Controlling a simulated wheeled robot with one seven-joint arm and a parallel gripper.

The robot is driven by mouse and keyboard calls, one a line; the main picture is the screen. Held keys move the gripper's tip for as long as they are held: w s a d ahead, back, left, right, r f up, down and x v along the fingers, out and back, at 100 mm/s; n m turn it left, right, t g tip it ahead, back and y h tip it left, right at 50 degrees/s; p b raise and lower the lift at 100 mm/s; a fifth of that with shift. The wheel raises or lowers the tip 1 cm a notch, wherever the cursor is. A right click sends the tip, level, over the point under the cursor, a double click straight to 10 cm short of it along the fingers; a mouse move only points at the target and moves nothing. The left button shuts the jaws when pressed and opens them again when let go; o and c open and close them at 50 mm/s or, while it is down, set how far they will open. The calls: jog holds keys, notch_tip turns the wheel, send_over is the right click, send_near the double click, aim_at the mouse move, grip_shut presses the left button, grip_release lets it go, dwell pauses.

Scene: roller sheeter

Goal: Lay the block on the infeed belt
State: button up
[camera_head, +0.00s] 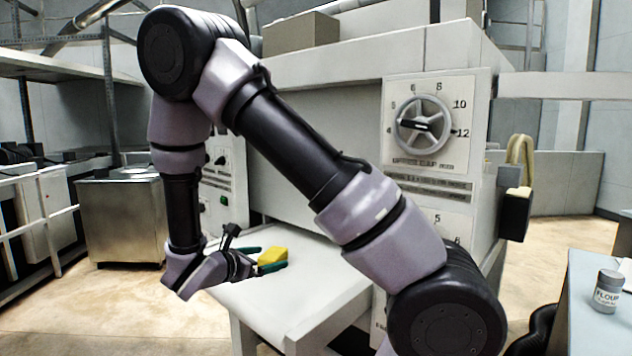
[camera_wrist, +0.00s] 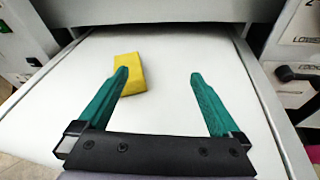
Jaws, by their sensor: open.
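The yellow block (camera_head: 272,257) lies on the white infeed belt (camera_head: 262,300) in front of the roller sheeter (camera_head: 315,120). My gripper (camera_head: 272,259) is over the belt with its two green fingers spread. In the wrist view the block (camera_wrist: 134,72) is slightly tilted, by the tip of the left finger, which overlaps its lower left part. The right finger stands well apart from it, and the space between the fingers (camera_wrist: 160,76) is otherwise empty. Whether the left finger touches the block cannot be told. The belt (camera_wrist: 170,110) also shows around the fingers in the wrist view.
A dial handwheel (camera_head: 422,124) is on the sheeter's front panel. A flour jar (camera_head: 608,291) stands on a side table (camera_head: 590,335) at the right. A metal bin (camera_head: 122,215) stands at the left. Bare belt lies to the right of the block.

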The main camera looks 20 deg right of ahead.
jog(key=s+d+r+m+g+y, duration=0.7)
jog(key=s+d+r+m, duration=0.45)
jog(key=m, duration=0.45)
jog(key=s+a+r+m+t+y, duration=0.1)
jog(key=s+r+m+t+y, duration=0.1)
jog(key=r+m, duration=0.3)
jog(key=s+a+r+m+t+y, duration=0.1)
jog(key=s+r+m+t+y, duration=0.2)
jog(key=r, duration=0.6)
jog(key=s+m+y, duration=0.1)
jog(key=s+m, duration=0.1)
jog(key=m, duration=0.1)
jog(key=shift+s+a+r+m+y, duration=0.25)
jog(key=shift+r+m+y, duration=0.05)
jog(key=shift+y, duration=0.1)
